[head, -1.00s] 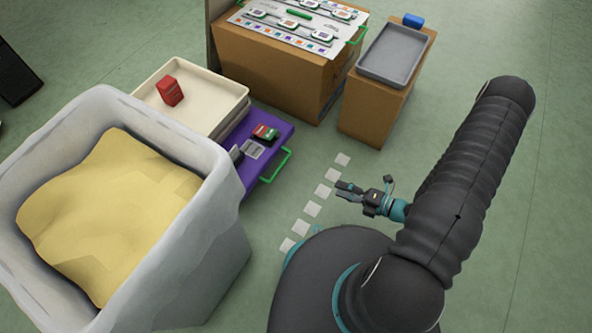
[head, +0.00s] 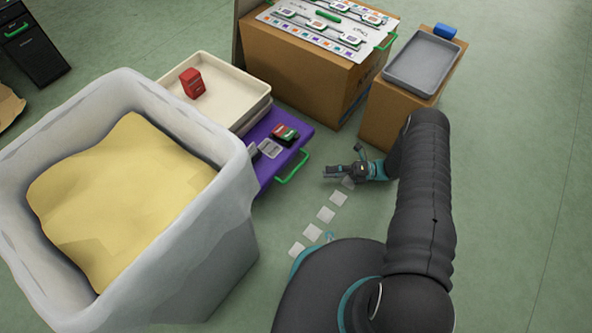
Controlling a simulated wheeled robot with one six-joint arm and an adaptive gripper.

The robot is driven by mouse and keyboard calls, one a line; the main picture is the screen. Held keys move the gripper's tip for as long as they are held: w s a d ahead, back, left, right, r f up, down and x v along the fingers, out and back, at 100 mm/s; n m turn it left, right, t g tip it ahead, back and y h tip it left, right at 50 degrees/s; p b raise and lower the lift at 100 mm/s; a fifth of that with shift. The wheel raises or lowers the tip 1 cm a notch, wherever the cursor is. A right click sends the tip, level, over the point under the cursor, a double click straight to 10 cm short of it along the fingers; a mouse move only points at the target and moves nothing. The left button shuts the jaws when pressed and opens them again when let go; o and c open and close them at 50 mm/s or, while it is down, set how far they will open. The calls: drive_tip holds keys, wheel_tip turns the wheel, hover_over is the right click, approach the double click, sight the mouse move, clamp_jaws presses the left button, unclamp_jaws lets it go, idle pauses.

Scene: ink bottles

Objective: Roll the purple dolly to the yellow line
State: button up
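The purple dolly (head: 298,129) stands on the floor left of centre, partly hidden by the large grey bin. A green handle (head: 292,168) sticks out from its right side. Small dark, grey and red-green items lie on its bare end. My gripper (head: 326,172) is just right of the handle, apart from it, fingers pointing left. The fingers look open with nothing between them. No yellow line shows; a row of pale square marks (head: 326,214) runs along the floor below the gripper.
Cream trays (head: 225,85) holding a red bottle box (head: 192,83) sit behind the dolly's bare end. Cardboard boxes (head: 300,62) (head: 385,118) stand behind. Floor at right is open.

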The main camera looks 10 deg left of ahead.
sight(296, 169)
drive_tip(key=shift+w+d+r+g, duration=0.4)
drive_tip(key=shift+w+r+g, duration=0.15)
drive_tip(key=shift+r, duration=0.15)
drive_tip(key=shift+s+r+g, duration=0.25)
drive_tip(key=shift+r, duration=0.15)
drive_tip(key=p+x, duration=0.1)
drive_tip(key=x, duration=1.2)
drive_tip(key=shift+a+r, duration=0.15)
drive_tip(key=shift+a, duration=0.15)
clamp_jaws()
